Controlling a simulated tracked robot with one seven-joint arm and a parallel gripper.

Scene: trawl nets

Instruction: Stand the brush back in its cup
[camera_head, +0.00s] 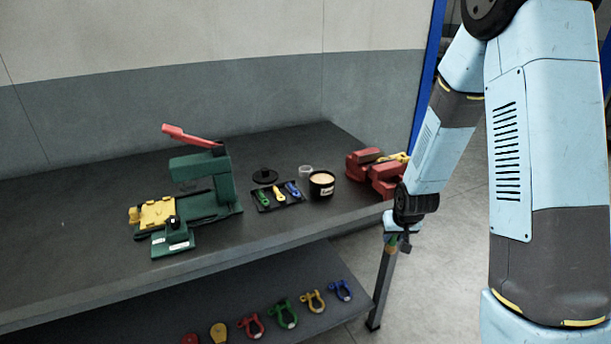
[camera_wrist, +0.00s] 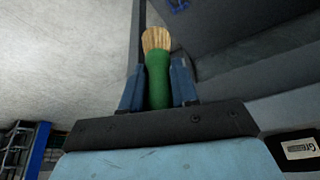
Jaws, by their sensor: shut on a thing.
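My gripper (camera_wrist: 157,82) is shut on a brush with a green handle (camera_wrist: 157,88) and pale tan bristles (camera_wrist: 156,39). The handle is between the two blue fingers and the bristles point away from the palm. In the head view my gripper (camera_head: 392,240) is at the bench's front right corner, small and partly hidden by my wrist. A small pale, open round cup (camera_head: 305,171) stands on the bench behind the black tub; I cannot tell for sure that it is the brush's cup.
A black grease tub (camera_head: 322,190), also in the wrist view (camera_wrist: 300,150), stands beside a tray (camera_head: 262,207) of coloured tools and a black disc (camera_head: 264,176). A red vise (camera_head: 380,175) is at right, a green press (camera_head: 215,185) at left. Shackles (camera_head: 285,313) lie on the lower shelf.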

